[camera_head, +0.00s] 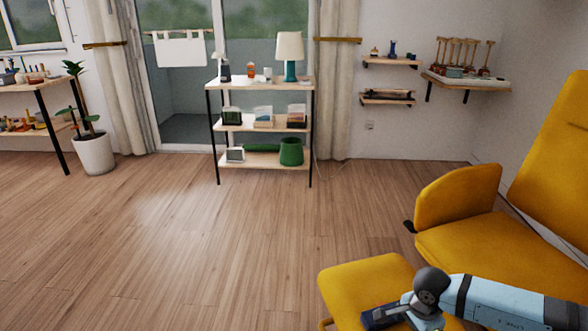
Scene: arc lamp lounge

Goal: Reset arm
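My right arm comes in from the lower right, light blue with dark joints. Its gripper (382,317) is low in the picture, over the yellow footstool (358,283). The gripper is small and partly cut off by the bottom edge, so I cannot tell whether its fingers are apart or whether it touches the footstool. My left arm and gripper are not in view.
A yellow armchair (457,194) stands at the right, close to my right arm. A three-level shelf (262,126) with a lamp (290,52) stands at the back. A potted plant (95,153) is at the left. The wooden floor (190,240) between is clear.

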